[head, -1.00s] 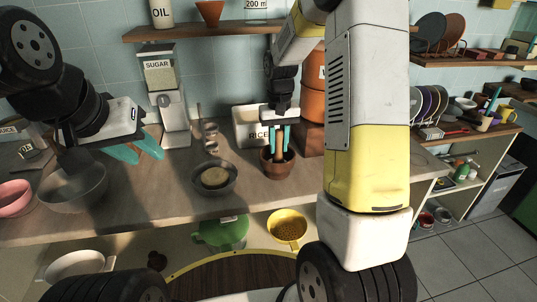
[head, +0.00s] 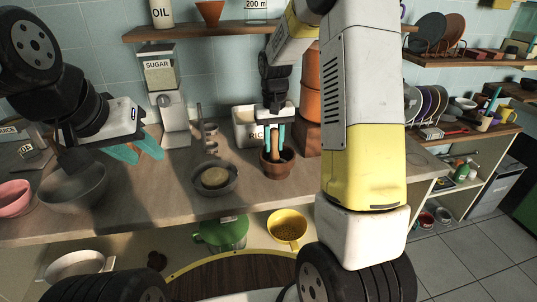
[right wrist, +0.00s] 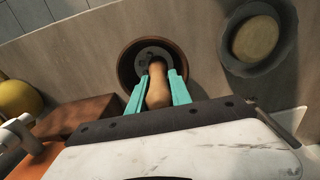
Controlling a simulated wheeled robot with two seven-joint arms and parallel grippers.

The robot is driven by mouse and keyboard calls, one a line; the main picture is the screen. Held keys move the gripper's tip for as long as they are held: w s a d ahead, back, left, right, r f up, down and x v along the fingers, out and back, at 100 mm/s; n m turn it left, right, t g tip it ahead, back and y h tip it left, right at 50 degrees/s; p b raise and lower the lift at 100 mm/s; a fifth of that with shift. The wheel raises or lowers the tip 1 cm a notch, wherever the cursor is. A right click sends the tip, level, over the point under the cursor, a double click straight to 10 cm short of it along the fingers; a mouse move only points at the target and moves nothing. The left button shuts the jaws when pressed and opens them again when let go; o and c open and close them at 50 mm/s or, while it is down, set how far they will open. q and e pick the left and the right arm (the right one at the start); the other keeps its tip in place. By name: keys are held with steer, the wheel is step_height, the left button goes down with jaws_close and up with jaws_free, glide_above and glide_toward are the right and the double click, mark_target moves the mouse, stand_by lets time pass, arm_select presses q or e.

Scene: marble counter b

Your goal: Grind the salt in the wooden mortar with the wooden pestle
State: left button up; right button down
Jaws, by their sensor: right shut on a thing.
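The wooden mortar (head: 276,165) stands upright on the counter, left of my right arm. The wooden pestle (head: 274,143) stands with its lower end inside the mortar. My right gripper (head: 274,138) is shut on the pestle's upper part, above the mortar. In the right wrist view the pestle (right wrist: 158,88) is between the teal fingers, and the mortar's rim (right wrist: 124,68) surrounds its far end. Something grey lies in the mortar; I cannot make out salt for certain. My left gripper (head: 140,152) is empty above the counter at the left, its teal fingers apart.
A dark pan (head: 229,188) with a round tan thing in it is left of the mortar. A RICE container (head: 243,125) and a terracotta-coloured stack (head: 312,95) stand behind. A grey bowl (head: 72,195) and a pink bowl (head: 14,199) are at the left.

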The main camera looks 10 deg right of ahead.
steer(key=shift+s+d+f, duration=0.1)
steer(key=shift+s+d, duration=0.1)
steer(key=shift+s, duration=0.3)
steer(key=shift+d, duration=0.55)
step_height(320, 180, up, 10)
steer(key=shift+f, duration=0.2)
stand_by(0.6)
